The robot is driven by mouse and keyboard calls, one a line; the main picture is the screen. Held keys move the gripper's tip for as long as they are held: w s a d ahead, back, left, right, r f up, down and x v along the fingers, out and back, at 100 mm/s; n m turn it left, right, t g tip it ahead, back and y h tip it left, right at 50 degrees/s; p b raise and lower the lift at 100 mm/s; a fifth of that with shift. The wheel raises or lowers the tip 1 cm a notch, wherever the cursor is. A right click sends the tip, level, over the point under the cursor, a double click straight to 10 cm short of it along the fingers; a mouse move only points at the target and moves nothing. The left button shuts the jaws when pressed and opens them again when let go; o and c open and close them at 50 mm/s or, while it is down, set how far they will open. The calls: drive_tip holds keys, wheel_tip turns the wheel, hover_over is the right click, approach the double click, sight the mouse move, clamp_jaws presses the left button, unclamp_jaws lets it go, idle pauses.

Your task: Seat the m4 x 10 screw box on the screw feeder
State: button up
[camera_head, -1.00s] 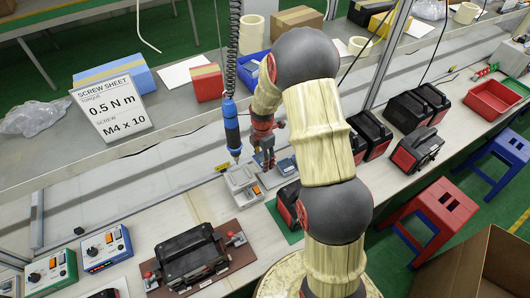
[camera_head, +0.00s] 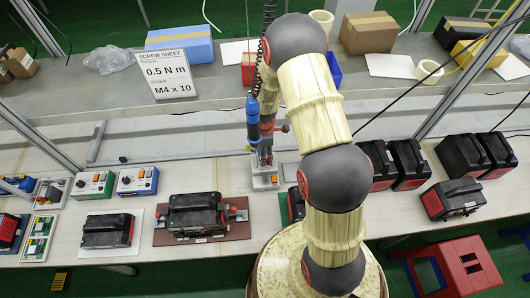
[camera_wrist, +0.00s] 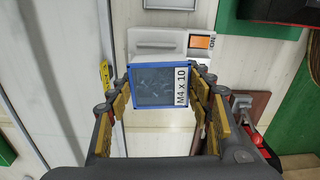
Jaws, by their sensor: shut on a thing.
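The M4 x 10 screw box (camera_wrist: 158,86) is a small open tray with a blue rim and a white label. In the wrist view my gripper (camera_wrist: 162,92) is shut on it, one finger at each side. The pale grey screw feeder (camera_wrist: 150,40), with an orange square, lies just beyond the box and partly behind it. In the head view my gripper (camera_head: 265,156) points down over the feeder (camera_head: 265,183). I cannot tell whether the box touches the feeder; the box is not clear in the head view.
A blue screwdriver (camera_head: 253,122) hangs on a coiled cable close to my gripper. A black device (camera_head: 195,214) sits in a brown fixture to the left. Black-and-red devices (camera_head: 408,163) stand to the right. The screw sheet (camera_head: 167,73) reads 0.5 N m, M4 x 10.

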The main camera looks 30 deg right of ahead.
drive_tip(key=shift+w+m, duration=0.35)
drive_tip(key=shift+m, duration=0.05)
drive_tip(key=shift+f+b, duration=0.45)
drive_tip(key=shift+f, duration=0.45)
drive_tip(key=shift+f, duration=0.1)
drive_tip(key=shift+f+b, duration=0.3)
drive_tip(key=shift+b, duration=0.1)
drive_tip(key=shift+f+b, duration=0.55)
drive_tip(key=shift+f, duration=0.1)
idle(1.3)
drive_tip(key=o, duration=1.3)
drive_tip(key=shift+c, duration=0.2)
drive_tip(key=shift+r, duration=0.15)
